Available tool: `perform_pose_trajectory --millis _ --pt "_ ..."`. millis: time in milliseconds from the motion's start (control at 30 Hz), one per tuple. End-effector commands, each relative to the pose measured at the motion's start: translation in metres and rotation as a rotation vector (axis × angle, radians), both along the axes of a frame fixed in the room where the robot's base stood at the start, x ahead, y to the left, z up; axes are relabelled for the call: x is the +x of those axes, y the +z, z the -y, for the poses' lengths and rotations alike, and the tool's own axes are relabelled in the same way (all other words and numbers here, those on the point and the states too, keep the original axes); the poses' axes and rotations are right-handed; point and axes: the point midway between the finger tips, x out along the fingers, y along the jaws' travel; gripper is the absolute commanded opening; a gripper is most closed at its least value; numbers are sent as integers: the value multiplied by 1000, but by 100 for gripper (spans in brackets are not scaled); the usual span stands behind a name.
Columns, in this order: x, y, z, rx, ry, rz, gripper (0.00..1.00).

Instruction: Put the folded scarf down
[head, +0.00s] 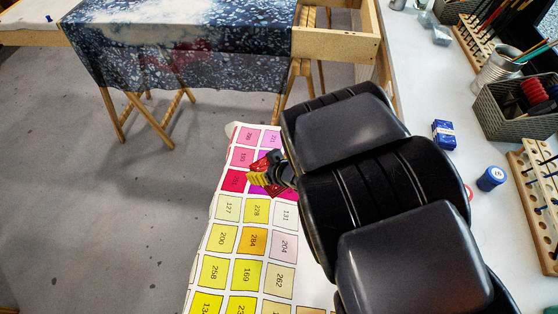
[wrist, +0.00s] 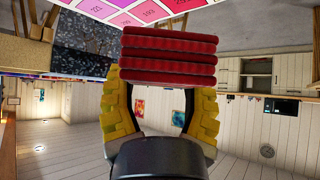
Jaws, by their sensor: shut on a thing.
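The folded scarf is a red, layered bundle (wrist: 168,57) between the yellow finger pads of my gripper (wrist: 163,92) in the wrist view. My gripper is shut on it. In the head view my gripper (head: 270,178) is over the upper part of a printed cloth with numbered colour squares (head: 229,241). Only a small red part of the scarf (head: 260,164) shows there, beside the yellow fingers. I cannot tell whether the scarf touches the cloth.
A white worktop (head: 432,90) on the right holds a blue box (head: 444,134), a blue-capped jar (head: 491,179), a grey basket (head: 512,112) and wooden racks. A blue patterned fabric (head: 180,50) hangs over a wooden frame at the back. Grey floor lies open on the left.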

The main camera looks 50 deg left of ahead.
Motion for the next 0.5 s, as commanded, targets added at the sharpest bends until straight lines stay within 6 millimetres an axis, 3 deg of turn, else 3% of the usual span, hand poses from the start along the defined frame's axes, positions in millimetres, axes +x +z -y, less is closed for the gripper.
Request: perform_pose_trajectory --millis 500 --pt "35 -50 -85 -3 -2 -2 20"
